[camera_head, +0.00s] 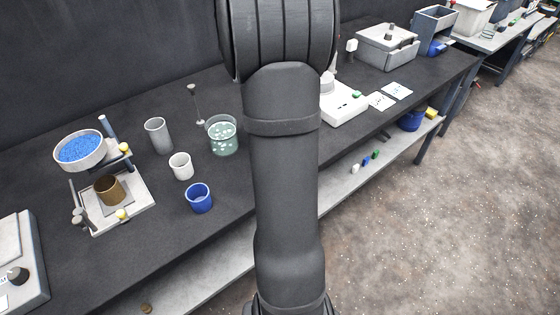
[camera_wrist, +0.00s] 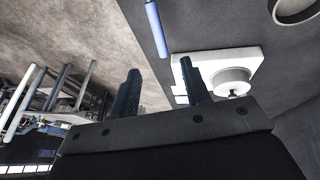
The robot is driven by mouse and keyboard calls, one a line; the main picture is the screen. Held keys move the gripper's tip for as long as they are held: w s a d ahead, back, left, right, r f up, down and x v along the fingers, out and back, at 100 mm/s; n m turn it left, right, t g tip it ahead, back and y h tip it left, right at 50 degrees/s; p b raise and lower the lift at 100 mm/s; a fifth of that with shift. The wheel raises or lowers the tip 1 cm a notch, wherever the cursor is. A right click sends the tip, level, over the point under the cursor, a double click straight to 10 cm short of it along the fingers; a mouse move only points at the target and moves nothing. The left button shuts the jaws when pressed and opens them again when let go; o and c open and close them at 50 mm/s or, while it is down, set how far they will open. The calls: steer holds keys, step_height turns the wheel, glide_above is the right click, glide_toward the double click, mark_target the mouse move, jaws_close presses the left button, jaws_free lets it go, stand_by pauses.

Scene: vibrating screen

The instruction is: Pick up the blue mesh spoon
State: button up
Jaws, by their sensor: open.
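A blue rod (camera_wrist: 157,28), which looks like the handle of the blue mesh spoon, lies on the dark table near its edge in the wrist view. Its upper end runs out of the picture, and no mesh head shows. My gripper (camera_wrist: 159,74) is open and empty, its two dark fingers spread apart. The rod is ahead of the gap between the fingers, apart from them. In the head view my arm covers the middle of the table, and neither the gripper nor the spoon can be made out.
A white device (camera_head: 341,104) stands right of my arm; it also shows beyond the right finger (camera_wrist: 230,78). At left are a glass beaker (camera_head: 222,146) with white pellets, a grey cup (camera_head: 158,137), a white cup (camera_head: 181,167), a blue cup (camera_head: 200,199) and a screening stand (camera_head: 140,197).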

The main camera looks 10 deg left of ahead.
steer(key=shift+w+d+x, duration=0.1)
steer(key=shift+d+x, duration=0.05)
steer(key=shift+x, duration=4.2)
steer(key=shift+w+d+x, duration=0.1)
steer(key=shift+d+x, duration=0.05)
steer(key=shift+x, duration=4.2)
steer(key=shift+r, duration=0.25)
jaws_close()
